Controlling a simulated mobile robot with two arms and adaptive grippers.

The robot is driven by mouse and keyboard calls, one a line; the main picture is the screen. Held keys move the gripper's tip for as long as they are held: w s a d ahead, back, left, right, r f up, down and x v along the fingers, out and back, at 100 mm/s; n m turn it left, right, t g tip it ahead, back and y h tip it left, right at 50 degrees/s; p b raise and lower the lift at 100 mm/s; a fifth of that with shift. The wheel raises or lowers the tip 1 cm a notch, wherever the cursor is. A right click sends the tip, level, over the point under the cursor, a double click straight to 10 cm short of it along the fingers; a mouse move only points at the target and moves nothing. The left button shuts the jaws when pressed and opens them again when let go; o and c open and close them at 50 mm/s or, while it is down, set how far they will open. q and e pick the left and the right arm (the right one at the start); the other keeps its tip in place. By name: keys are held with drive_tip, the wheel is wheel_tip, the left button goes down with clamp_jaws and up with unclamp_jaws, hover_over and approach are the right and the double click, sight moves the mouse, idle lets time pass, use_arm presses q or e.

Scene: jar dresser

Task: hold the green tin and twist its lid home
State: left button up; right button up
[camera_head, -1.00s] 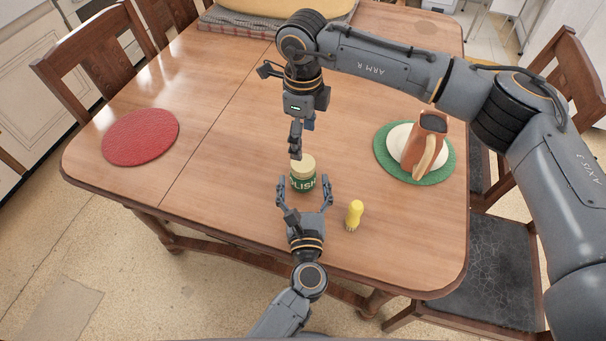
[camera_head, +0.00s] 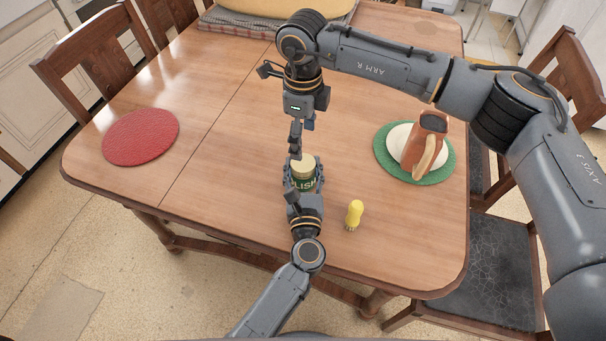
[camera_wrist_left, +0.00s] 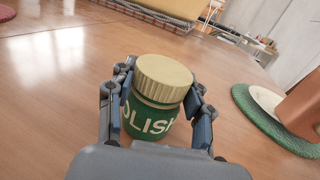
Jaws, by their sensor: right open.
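The green tin (camera_head: 304,184) with pale "POLISH" lettering stands upright near the table's front edge. Its cream ribbed lid (camera_head: 302,165) sits on top; in the left wrist view the lid (camera_wrist_left: 164,78) shows a narrow band beneath it. My left gripper (camera_head: 304,182) comes from the front, its fingers on both sides of the tin and seemingly against it. These fingers also flank the tin in the left wrist view (camera_wrist_left: 163,103). My right gripper (camera_head: 296,155) points down just above the lid, open, seen edge-on; its finger gap is hidden.
A yellow shaker-like object (camera_head: 354,215) stands just right of the tin. A brown jug (camera_head: 430,135) stands on a white plate (camera_head: 398,142) and green mat (camera_head: 385,166) further right. A red round mat (camera_head: 140,137) lies left. The table between is clear.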

sight(303, 162)
use_arm(q)
clamp_jaws()
use_arm(e)
drive_tip(key=shift+a+n, duration=0.1)
drive_tip(key=shift+n, duration=2.2)
drive_tip(key=shift+f, duration=4)
drive_tip(key=c, duration=1.2)
drive_tip(key=shift+m, duration=1.8)
